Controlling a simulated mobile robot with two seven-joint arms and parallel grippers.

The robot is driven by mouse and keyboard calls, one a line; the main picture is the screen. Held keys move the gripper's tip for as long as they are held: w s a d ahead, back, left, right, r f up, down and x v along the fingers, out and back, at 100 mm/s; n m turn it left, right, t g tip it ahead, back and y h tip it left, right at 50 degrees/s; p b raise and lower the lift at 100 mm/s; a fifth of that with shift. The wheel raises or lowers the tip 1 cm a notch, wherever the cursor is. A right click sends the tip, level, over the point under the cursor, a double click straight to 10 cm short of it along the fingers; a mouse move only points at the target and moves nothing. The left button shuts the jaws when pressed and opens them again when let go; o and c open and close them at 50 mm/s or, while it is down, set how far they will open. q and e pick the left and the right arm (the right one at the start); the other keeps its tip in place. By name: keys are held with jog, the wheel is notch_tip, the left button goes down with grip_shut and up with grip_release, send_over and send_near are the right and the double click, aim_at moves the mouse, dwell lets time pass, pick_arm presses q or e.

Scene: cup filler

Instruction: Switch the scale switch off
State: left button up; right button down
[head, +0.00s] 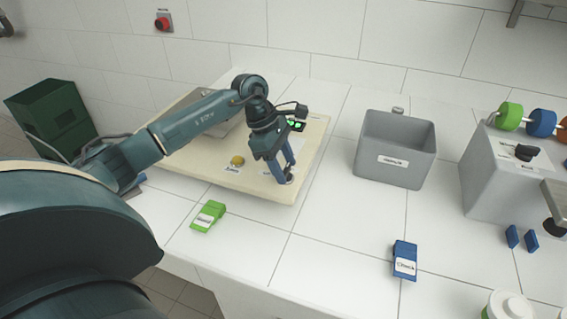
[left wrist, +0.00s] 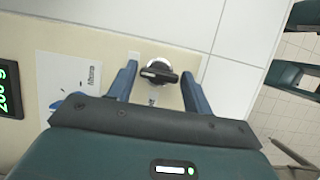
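The scale is a cream board (head: 205,160) on the white counter, with a green-lit display (head: 297,124) and a yellow button (head: 237,160). Its switch is a black rotary knob (left wrist: 158,73) on a pale round base near the board's edge. In the head view the knob is mostly hidden by my gripper. My left gripper (head: 282,178) points down at the board's front right corner. In the left wrist view its two blue fingers (left wrist: 160,82) are apart, one on each side of the knob, with visible gaps. My right gripper is not in view.
A grey bin (head: 395,150) stands right of the board. A green labelled block (head: 208,216) and a blue one (head: 404,260) lie on the counter. A grey machine (head: 500,175) with coloured rollers is at the far right. The counter between board and bin is clear.

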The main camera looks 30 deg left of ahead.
pick_arm(q)
jog(key=c, duration=0.6)
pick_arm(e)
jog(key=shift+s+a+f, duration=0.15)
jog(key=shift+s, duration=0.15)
